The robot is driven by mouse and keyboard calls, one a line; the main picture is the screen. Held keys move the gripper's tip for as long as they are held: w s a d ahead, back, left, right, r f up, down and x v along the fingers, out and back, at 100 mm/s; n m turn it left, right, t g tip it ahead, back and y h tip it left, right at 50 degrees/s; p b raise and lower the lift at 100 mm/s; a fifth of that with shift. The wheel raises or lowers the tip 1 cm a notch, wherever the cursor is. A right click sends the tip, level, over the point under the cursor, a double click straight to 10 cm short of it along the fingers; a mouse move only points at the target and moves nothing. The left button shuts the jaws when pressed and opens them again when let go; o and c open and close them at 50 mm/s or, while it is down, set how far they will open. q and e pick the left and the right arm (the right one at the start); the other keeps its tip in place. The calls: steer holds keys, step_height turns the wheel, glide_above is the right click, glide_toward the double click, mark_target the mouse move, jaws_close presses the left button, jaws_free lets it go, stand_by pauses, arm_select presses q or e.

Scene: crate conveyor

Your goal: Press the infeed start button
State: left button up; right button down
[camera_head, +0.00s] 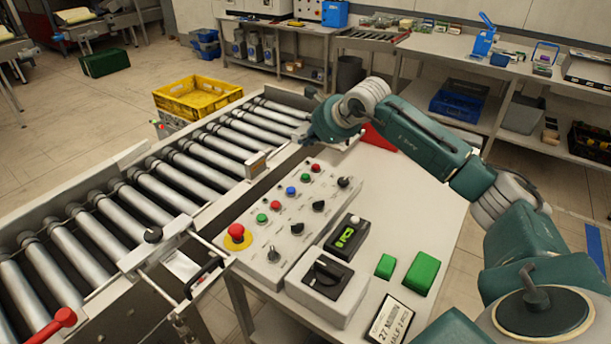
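A pale control panel (287,238) lies on the table beside the roller conveyor. Its row of push buttons holds a near green button (261,218), a red button (275,205), a blue button (291,191), a far green button (305,178) and a far red button (316,168). The labels are too small to read, so I cannot tell which is infeed start. My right gripper (308,128) is beyond the panel's far end, near the conveyor's edge, apart from the buttons. Its fingers are too small and turned away to judge. My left gripper is out of view.
A red emergency stop (236,234) and black knobs share the panel. A rotary switch box (327,290), a handheld device with a green display (347,237) and two green blocks (422,273) stand nearby. A yellow crate (197,98) stands behind the roller conveyor (150,190).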

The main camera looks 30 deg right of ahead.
steer(key=b, duration=0.5)
glide_above(306, 177)
step_height(306, 177, down, 8)
steer(key=shift+f, duration=0.1)
steer(key=shift+d+f+b, duration=0.1)
steer(key=shift+f+b, duration=0.2)
steer(key=shift+f, duration=0.15)
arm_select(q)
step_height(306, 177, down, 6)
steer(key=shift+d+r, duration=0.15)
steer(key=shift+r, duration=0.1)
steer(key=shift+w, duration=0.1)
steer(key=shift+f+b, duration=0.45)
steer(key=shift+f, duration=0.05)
arm_select(e)
steer(key=shift+f, duration=0.35)
